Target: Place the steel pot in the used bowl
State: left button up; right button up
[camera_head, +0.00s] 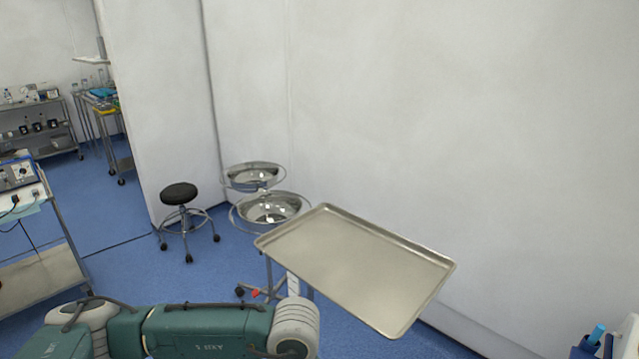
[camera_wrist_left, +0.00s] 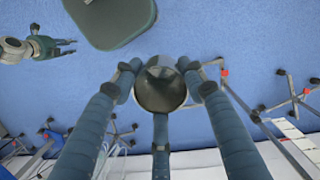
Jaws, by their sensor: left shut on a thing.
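The steel pot (camera_wrist_left: 160,88) is a dark, round, shiny vessel in the left wrist view. My left gripper (camera_wrist_left: 160,72) is shut on it, with fingers around its sides. Two steel bowls, an upper one (camera_head: 254,176) and a lower one (camera_head: 270,209), sit on a wheeled stand in the head view; I cannot tell which is the used bowl. My left arm crosses the bottom of the head view, but its gripper and the pot do not show there. My right gripper (camera_wrist_left: 66,47) is small at the upper left of the left wrist view, its fingers apart and empty.
An empty metal tray (camera_head: 355,268) stands in front and to the right of the bowls, partly overlapping the lower one in view. A black stool (camera_head: 180,194) is left of the stand. Equipment carts (camera_head: 40,235) stand at the left. White walls close off the back and right.

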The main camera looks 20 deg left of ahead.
aim_at(268, 221)
jog(key=i+j+z, duration=0.15)
jog(key=j+z, duration=0.2)
jog(key=j, duration=1.25)
jog(key=j+z, duration=0.4)
jog(key=j, duration=1.25)
jog(key=i+j+z, duration=0.1)
jog(key=j, duration=0.3)
jog(key=i+j, duration=0.2)
jog(key=j, duration=0.2)
jog(key=i+j+z, duration=0.15)
jog(key=j, duration=0.25)
jog(key=i+j, duration=0.1)
jog(key=j, duration=0.35)
jog(key=i+j+z, duration=0.15)
jog(key=j, duration=0.25)
